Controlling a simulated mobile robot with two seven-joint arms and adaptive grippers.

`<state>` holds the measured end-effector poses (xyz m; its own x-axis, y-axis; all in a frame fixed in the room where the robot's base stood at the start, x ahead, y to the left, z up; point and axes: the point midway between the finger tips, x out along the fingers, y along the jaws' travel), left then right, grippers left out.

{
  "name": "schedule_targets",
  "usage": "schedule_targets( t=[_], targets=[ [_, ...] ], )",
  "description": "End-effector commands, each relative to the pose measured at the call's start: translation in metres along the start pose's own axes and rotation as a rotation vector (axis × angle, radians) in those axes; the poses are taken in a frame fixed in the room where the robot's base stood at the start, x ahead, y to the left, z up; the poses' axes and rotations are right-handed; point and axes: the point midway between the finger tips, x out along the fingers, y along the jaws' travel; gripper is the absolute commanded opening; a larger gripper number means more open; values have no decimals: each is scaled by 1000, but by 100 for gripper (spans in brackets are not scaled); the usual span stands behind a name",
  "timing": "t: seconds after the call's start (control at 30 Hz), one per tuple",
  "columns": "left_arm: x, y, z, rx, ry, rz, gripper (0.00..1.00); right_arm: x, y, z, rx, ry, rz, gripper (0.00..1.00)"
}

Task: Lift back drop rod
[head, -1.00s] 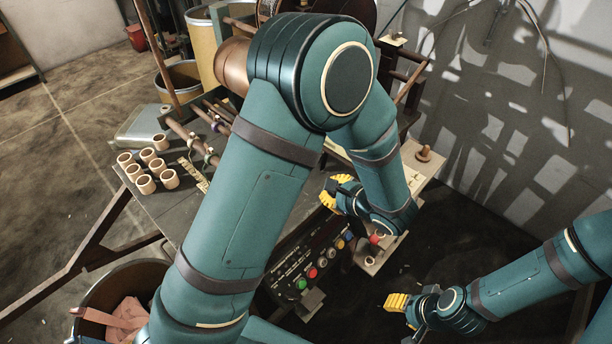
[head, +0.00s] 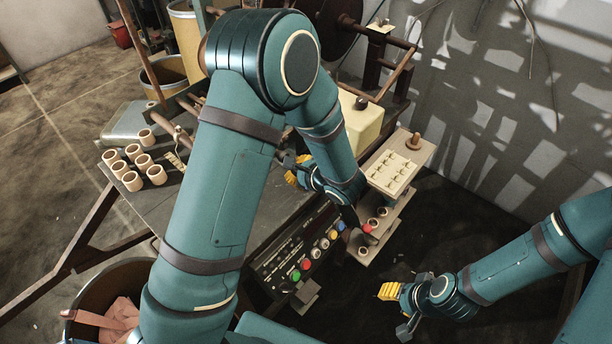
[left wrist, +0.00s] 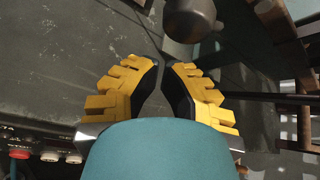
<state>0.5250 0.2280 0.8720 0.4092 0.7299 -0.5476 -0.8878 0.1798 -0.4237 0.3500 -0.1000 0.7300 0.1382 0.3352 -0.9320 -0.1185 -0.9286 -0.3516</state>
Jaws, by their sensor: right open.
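Brown rods (head: 186,137) with small fittings show on the left part of the bench, just left of my left arm. I cannot tell which one is the back drop rod, and my arm hides part of that area. My left gripper (head: 297,172) is above the bench, right of those rods and apart from them. In the left wrist view its yellow-ribbed fingers (left wrist: 161,68) come nearly together with nothing seen between them. My right gripper (head: 394,310) is open and empty at the lower right, over the dark floor.
Several cups (head: 133,152) stand on the bench's left end beside a grey tin (head: 128,122). A panel of coloured buttons (head: 307,265) lines the front. A cream board (head: 391,172) lies on the shelf at right. A dark drum (head: 105,295) stands at lower left.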

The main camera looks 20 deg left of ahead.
Motion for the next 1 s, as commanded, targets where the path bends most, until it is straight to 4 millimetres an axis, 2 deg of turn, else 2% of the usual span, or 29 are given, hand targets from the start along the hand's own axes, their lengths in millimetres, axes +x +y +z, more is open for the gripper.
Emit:
schedule_targets(
  t=[0.2,0.67,0.87,1.0],
  targets=[
    [-6,0,16,1,0,1,0,-2,-1,0,0,-1,0,47],
    [-8,0,19,1,2,2,0,-3,-1,0,0,-2,0,47],
    [-16,-6,30,-4,27,14,0,-15,-6,1,1,-6,0,47],
    [-28,-16,46,-12,65,32,0,-33,-12,2,2,-14,-1,47]
  ],
)
